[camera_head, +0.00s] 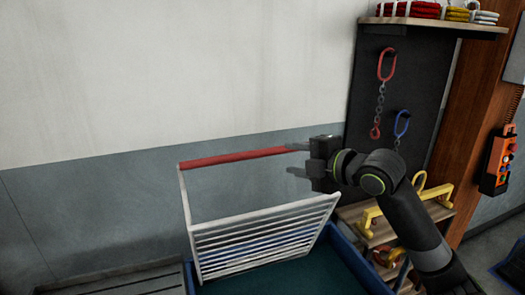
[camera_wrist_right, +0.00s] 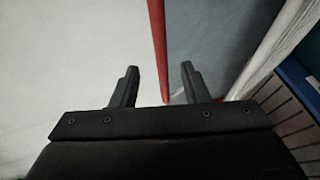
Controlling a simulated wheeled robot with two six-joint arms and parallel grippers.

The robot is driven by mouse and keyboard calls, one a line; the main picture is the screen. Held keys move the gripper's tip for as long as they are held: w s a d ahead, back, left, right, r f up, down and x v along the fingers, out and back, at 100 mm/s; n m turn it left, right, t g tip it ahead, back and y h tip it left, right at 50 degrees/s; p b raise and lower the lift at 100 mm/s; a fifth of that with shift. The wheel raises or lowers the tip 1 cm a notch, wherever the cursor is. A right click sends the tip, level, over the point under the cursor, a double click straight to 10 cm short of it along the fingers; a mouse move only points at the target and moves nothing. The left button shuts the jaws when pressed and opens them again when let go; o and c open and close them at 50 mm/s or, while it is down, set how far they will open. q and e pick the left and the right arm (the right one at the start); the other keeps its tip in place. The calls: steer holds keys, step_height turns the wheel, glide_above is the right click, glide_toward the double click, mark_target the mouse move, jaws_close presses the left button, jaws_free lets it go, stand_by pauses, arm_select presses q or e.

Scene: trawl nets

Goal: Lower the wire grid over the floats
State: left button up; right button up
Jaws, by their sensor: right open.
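The white wire grid (camera_head: 262,236) stands tilted up over a blue tub (camera_head: 345,262) in the head view. A red bar (camera_head: 232,158) runs along its raised top edge. My right gripper (camera_head: 292,158) is at the right end of this bar, open. In the right wrist view, the red bar (camera_wrist_right: 159,45) runs down to the gap between the two open fingers (camera_wrist_right: 160,78); I cannot tell whether they touch it. No floats can be made out; the grid covers part of the tub. My left gripper is not in view.
A dark panel (camera_head: 385,75) with hanging red and blue hooks stands behind my right arm. A wooden rack (camera_head: 380,228) with yellow fittings is close beside the tub. An orange control box (camera_head: 498,160) hangs at right. The wall left of the grid is clear.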

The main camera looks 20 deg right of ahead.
mark_target(265, 154)
steer(key=p+x, duration=0.3)
steer(key=x, duration=0.7)
steer(key=shift+r, duration=0.1)
steer(key=shift+x, duration=0.8)
jaws_close()
